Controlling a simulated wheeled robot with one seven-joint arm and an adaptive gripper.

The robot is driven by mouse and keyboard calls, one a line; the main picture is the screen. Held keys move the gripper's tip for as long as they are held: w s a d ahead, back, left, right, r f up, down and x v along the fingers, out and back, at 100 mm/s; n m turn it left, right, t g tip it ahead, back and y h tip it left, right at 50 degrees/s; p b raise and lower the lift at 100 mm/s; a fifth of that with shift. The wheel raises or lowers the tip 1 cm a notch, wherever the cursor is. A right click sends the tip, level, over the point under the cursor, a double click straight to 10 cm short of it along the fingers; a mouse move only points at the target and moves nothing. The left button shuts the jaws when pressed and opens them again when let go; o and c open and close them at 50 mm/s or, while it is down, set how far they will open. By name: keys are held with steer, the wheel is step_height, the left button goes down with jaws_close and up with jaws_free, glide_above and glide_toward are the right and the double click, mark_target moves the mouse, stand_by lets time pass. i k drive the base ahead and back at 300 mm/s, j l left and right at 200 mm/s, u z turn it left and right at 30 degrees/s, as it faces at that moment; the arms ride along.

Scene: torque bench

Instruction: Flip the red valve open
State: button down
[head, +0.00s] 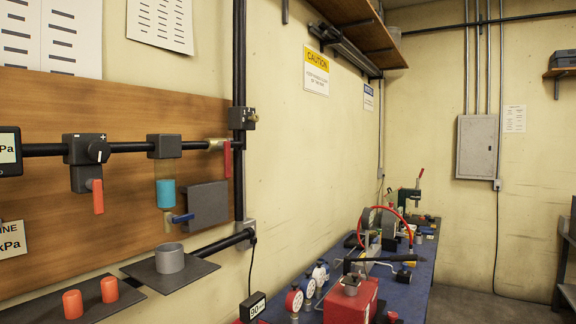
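Two red lever handles show on the pipework of the wooden wall panel. One red handle (227,160) hangs straight down, across the horizontal pipe, at a brass-coloured fitting near the vertical pipe. I cannot tell which of the two is the task's red valve. A blue lever handle (182,218) lies roughly level under a clear cup of blue liquid (165,192). My gripper is not in view.
A dark shelf (170,272) below the panel holds a grey cup; another plate at left holds two red-orange cylinders (73,304). A blue-topped bench (411,292) at right carries gauges, a red box (350,301) and several tools. Floor shows beyond the bench at right.

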mark_target(226, 145)
steer(key=i+z, duration=0.3)
steer(key=i, duration=0.65)
